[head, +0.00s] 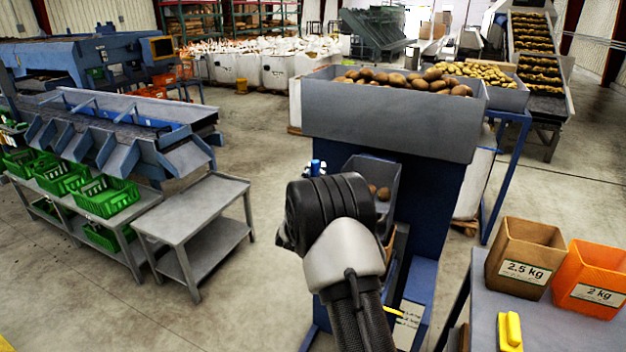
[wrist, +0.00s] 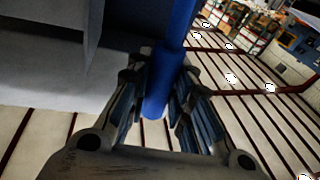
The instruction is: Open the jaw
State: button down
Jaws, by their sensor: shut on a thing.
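In the wrist view my gripper (wrist: 157,95) is shut on an upright blue rod (wrist: 181,28), with one finger on each side of its lower part. The blue rod rises past the top of the wrist view. In the head view my gripper is hidden behind my arm's wrist; a small blue piece (head: 316,167) shows just above it, beside the grey machine.
The weighing machine has a grey hopper (head: 395,118) full of potatoes and a small chute (head: 372,166) holding potatoes. A grey table (head: 192,205) stands at left. A brown bin (head: 526,258) and an orange bin (head: 592,280) stand on the right table.

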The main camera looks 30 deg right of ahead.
jog(key=shift+d, duration=0.1)
jog(key=c, duration=1.4)
grip_release()
jog(key=v, duration=1.2)
jog(key=shift+s, duration=0.1)
